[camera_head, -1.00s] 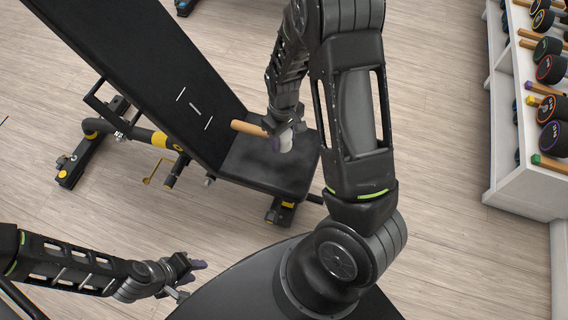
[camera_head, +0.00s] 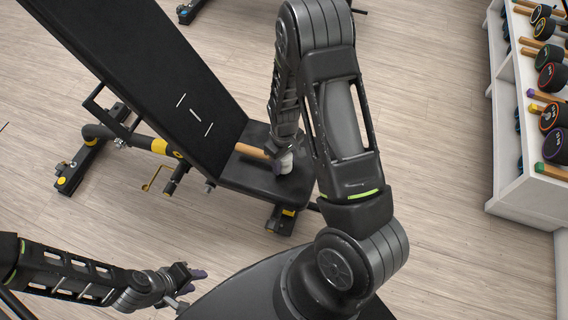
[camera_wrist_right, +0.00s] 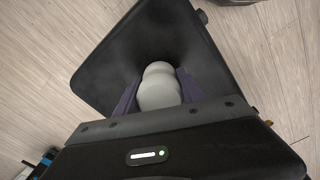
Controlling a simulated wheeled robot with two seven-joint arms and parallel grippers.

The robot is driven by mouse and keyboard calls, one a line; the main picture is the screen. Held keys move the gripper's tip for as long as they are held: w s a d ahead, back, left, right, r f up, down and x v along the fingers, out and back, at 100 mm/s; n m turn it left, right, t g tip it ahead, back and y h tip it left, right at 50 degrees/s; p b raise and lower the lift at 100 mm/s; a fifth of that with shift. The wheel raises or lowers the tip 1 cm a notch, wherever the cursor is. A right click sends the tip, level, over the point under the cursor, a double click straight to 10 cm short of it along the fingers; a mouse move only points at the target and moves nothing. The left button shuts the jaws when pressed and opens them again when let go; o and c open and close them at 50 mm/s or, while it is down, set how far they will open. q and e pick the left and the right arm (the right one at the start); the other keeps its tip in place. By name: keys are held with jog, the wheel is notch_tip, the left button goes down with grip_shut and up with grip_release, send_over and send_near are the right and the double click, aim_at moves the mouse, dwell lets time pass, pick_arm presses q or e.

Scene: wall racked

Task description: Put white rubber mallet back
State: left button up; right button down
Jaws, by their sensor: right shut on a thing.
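The white rubber mallet has a white head (camera_wrist_right: 159,88) and a wooden handle (camera_head: 251,151). In the head view it is at the black bench seat (camera_head: 262,180), with the handle pointing left. My right gripper (camera_head: 284,155) is shut on the mallet's head; in the right wrist view the head sits between its two purple fingers. I cannot tell whether the mallet touches the seat. My left gripper (camera_head: 198,274) is at the lower left, away from the bench, and the gap between its fingers is not clear.
A white rack (camera_head: 508,120) on the right holds several dumbbells and wooden handles with coloured ends. The bench's tilted black backrest (camera_head: 130,60) rises to the upper left. Wooden floor (camera_head: 430,130) lies clear between bench and rack.

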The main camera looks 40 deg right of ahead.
jog(key=shift+f, duration=0.65)
jog(key=c, duration=1.2)
grip_release()
jog(key=shift+f, duration=0.2)
jog(key=o, duration=0.5)
jog(key=shift+r, duration=0.1)
notch_tip(320, 180, up, 8)
jog(key=shift+s+f+p, duration=0.15)
jog(key=shift+p, duration=0.4)
